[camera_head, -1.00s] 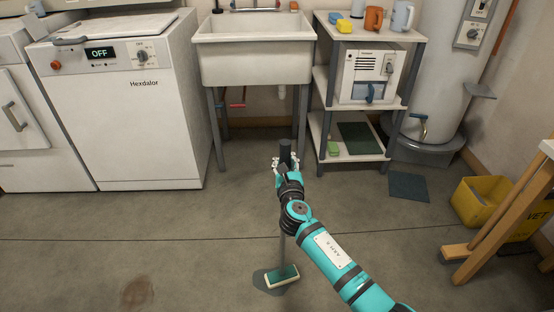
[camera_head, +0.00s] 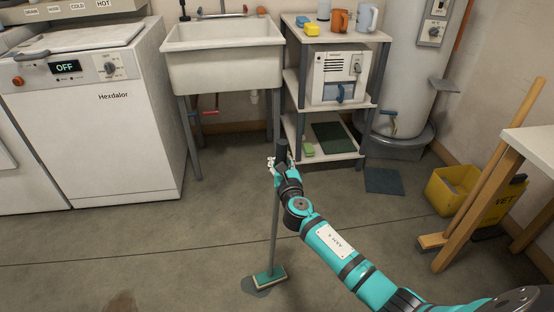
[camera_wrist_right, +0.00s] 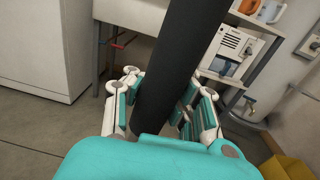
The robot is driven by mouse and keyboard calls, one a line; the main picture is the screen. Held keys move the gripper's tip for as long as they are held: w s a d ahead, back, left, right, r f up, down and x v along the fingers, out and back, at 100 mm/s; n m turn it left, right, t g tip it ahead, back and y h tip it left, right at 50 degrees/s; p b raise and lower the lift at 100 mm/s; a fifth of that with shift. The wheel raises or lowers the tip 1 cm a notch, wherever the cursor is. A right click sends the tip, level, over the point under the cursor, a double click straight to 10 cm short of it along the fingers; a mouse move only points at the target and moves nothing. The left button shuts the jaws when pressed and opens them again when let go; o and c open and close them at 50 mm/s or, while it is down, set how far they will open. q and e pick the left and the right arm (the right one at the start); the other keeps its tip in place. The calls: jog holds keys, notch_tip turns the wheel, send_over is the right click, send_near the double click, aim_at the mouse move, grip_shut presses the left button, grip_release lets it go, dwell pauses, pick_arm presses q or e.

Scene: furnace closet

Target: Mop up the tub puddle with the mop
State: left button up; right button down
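My right gripper (camera_head: 281,165) is shut around the black grip (camera_head: 282,151) of the mop. In the right wrist view its fingers (camera_wrist_right: 160,105) lie on both sides of the dark handle (camera_wrist_right: 178,60). The mop stands nearly upright, its grey pole running down to a teal head with a pale edge (camera_head: 265,277). The head is at the floor over a dark wet-looking patch (camera_head: 251,287), which shows at its left and front; the rest is hidden under it. The white tub (camera_head: 224,68) stands on grey legs behind. My left gripper is not in view.
A white Hexdalor machine (camera_head: 110,125) stands at left. A shelf unit (camera_head: 330,150) and water heater (camera_head: 405,75) are behind. A brown stain (camera_head: 121,302) marks the floor at lower left.

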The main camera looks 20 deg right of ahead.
jog(key=shift+s+f, duration=0.1)
jog(key=shift+f, duration=0.4)
pick_arm(q)
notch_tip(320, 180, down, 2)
jog(key=shift+p, duration=0.3)
pick_arm(e)
jog(key=d, duration=0.8)
jog(key=shift+s+r, duration=0.3)
